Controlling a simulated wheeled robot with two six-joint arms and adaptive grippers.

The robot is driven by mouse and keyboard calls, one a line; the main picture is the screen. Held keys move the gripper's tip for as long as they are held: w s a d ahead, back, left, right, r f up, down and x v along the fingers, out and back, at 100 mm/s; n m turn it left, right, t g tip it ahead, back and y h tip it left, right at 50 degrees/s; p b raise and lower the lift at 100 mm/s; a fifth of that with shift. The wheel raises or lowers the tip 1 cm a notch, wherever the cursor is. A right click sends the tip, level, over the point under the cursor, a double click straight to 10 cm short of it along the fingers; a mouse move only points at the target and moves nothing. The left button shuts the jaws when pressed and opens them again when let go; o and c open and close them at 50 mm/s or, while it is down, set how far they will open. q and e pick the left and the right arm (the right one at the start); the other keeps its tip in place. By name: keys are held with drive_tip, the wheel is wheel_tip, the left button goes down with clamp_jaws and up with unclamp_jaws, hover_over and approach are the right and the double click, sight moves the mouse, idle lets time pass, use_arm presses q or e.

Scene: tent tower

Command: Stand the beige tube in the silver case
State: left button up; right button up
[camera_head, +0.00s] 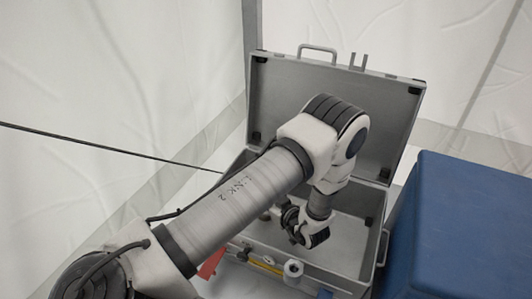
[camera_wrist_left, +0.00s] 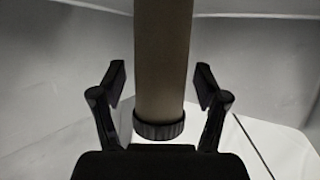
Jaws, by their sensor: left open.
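The silver case (camera_head: 392,112) stands open in the head view, its lid raised at the back. My left arm comes in from the left and reaches down into the case area; its fingers are hidden behind the arm there. In the left wrist view my left gripper (camera_wrist_left: 161,84) is open, one finger on each side of the beige tube (camera_wrist_left: 163,50). Gaps show between the fingers and the tube. The tube's dark ribbed end is near the palm; its other end runs out of the picture. I cannot make out the tube in the head view. My right gripper is not in view.
A large blue box (camera_head: 460,225) stands right of the case. A red piece (camera_head: 211,262), a yellow item (camera_head: 266,267) and a small white roll (camera_head: 293,268) are near the case's front. White tent walls rise behind. A dark cord runs in from the left.

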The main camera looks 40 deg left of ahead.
use_arm(q)
drive_tip(key=p+v, duration=0.8)
drive_tip(key=v, duration=0.3)
drive_tip(key=shift+d+r, duration=0.15)
drive_tip(key=shift+d, duration=0.2)
idle(0.6)
